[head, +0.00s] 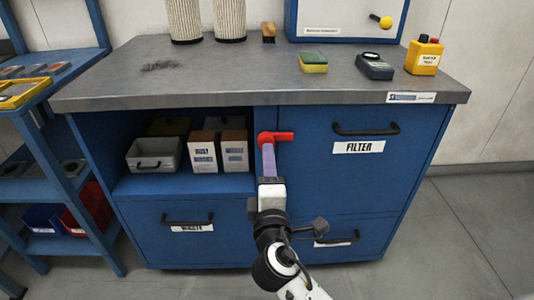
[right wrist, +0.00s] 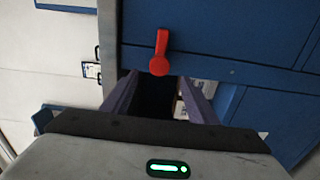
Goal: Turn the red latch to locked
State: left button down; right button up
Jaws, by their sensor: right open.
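The red latch (head: 276,137) is on the upper left edge of the blue FILTER door, beside the open shelf. In the head view its bar lies roughly level, with its thicker end at the left. My right gripper (head: 268,148) is in front of the cabinet, with its purple fingers just below the latch's left end. In the right wrist view the latch (right wrist: 160,53) shows just beyond the fingertips. The gripper (right wrist: 160,82) is open there, with nothing between its fingers. Whether a finger touches the latch is unclear. My left gripper is out of view.
The FILTER door (head: 320,160) has a black handle (head: 366,130). The open shelf (head: 180,183) holds a grey bin and labelled boxes. The grey worktop (head: 220,70) overhangs above, carrying a sponge (head: 313,62) and a yellow container (head: 424,57). Floor is clear at right.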

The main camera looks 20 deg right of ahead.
jog(key=shift+v, duration=1.5)
jog(key=s+d+f+m+g+y, duration=0.1)
jog(key=s+d+f+m+g, duration=0.25)
jog(key=s+f, duration=0.3)
jog(key=s+d+f+m+g+y, duration=0.1)
jog(key=s+d+f+m+g, duration=0.1)
jog(key=s+f+m+g, duration=0.4)
jog(key=s+a+f+m+g+y, duration=0.1)
jog(key=s+a+f+g+y, duration=0.15)
jog(key=s, duration=0.45)
jog(key=s+a+f+m+g+y, duration=0.1)
jog(key=s+a+f+y, duration=0.2)
jog(key=s, duration=0.5)
pick_arm(q)
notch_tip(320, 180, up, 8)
jog(key=p, duration=1.1)
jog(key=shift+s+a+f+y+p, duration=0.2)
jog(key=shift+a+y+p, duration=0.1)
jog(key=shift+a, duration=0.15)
pick_arm(e)
jog(key=w+a+t+y, duration=0.2)
jog(key=w+a+t, duration=0.3)
jog(key=a, duration=0.1)
jog(key=shift+w, duration=0.15)
